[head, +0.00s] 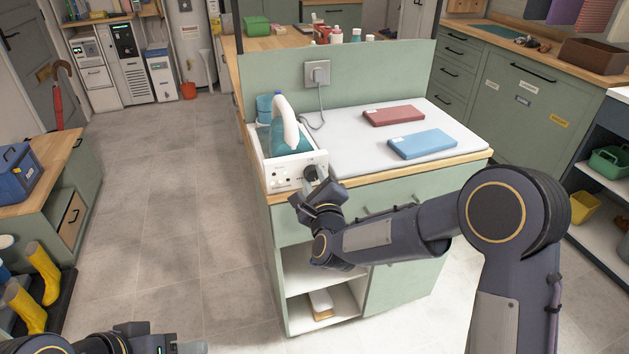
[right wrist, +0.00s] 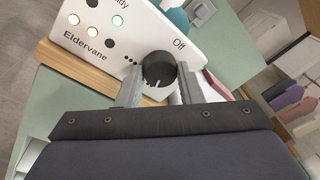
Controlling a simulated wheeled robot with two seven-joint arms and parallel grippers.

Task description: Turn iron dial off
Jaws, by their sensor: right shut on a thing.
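The iron station (head: 290,182) is a white box at the left end of the counter. A teal and white iron (head: 287,135) stands on it. Its black dial (head: 310,172) is on the front panel. My right gripper (head: 307,184) is at the panel and shut on the dial. In the right wrist view the dial (right wrist: 158,68) sits between the two fingers of the gripper (right wrist: 160,85). The panel reads "Off" near the dial; a green and two amber lights are lit. The dial's pointer direction is unclear. My left gripper (head: 155,340) is low at the bottom left, partly cut off.
A cord runs to a wall socket (head: 317,73). A blue cup (head: 265,107) stands behind the iron.

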